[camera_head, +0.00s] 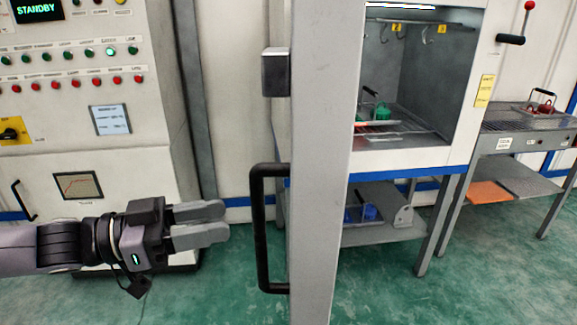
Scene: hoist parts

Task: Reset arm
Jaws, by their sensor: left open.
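My left gripper (213,222) comes in from the left, low in the head view. Its two grey fingers point right, with a narrow gap between them, and nothing is held. A black door handle (262,230) stands just to the right of the fingertips in the picture; I see no contact. The handle is on an upright grey door (322,180), seen nearly edge-on. My right gripper does not show.
A control panel (75,100) with lamp rows and a STANDBY display stands at left. Behind the door is a cabinet (405,158) with hooks and a green object (382,113) inside. A grey bench (520,121) stands at right. Green floor (220,290) is clear below my gripper.

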